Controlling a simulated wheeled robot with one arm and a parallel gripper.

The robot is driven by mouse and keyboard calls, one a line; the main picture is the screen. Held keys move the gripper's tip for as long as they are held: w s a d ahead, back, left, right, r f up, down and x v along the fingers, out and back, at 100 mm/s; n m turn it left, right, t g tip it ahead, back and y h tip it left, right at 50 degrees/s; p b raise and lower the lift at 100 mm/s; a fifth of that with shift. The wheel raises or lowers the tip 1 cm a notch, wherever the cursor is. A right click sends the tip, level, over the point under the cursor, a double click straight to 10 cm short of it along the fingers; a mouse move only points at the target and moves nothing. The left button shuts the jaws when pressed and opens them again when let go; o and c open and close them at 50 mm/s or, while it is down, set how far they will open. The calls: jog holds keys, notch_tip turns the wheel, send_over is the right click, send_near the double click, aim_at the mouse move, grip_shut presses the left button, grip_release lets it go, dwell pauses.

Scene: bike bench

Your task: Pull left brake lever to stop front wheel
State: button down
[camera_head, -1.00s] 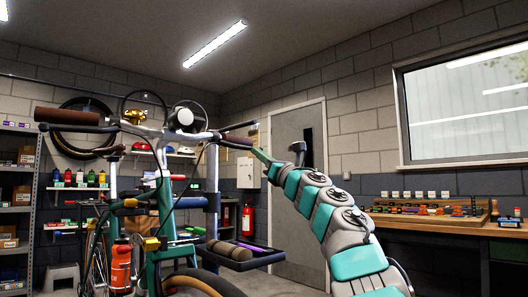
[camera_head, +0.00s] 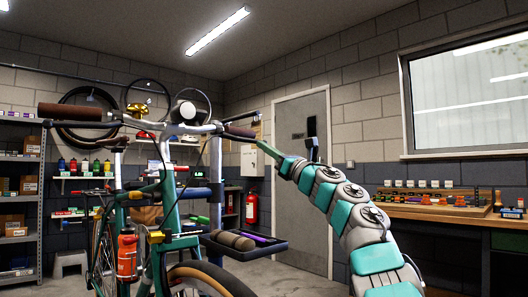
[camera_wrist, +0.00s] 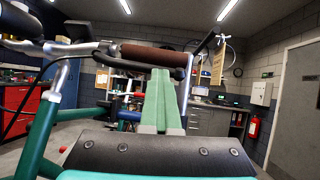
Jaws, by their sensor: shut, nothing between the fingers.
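The bike stands facing me, its front wheel (camera_head: 212,281) at the bottom of the head view. A brown handlebar grip (camera_head: 240,132) is at the bar's right end, near my gripper (camera_head: 264,146). In the wrist view this grip (camera_wrist: 152,57) lies across just beyond my gripper (camera_wrist: 161,72). The fingers are shut together and empty, with tips just below or at the grip; I cannot tell whether they touch.
The other brown grip (camera_head: 75,112) points left. A dark tray (camera_head: 250,248) with rolled items sits right of the front wheel. A workbench (camera_head: 440,216) stands at the right under the window. A grey door (camera_head: 303,180) and a fire extinguisher (camera_head: 251,208) are behind.

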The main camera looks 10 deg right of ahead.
jog(key=b+v, duration=0.6)
jog(key=v, duration=0.5)
jog(key=shift+d+b, duration=0.3)
jog(key=shift+b, duration=0.05)
jog(key=shift+s, duration=0.15)
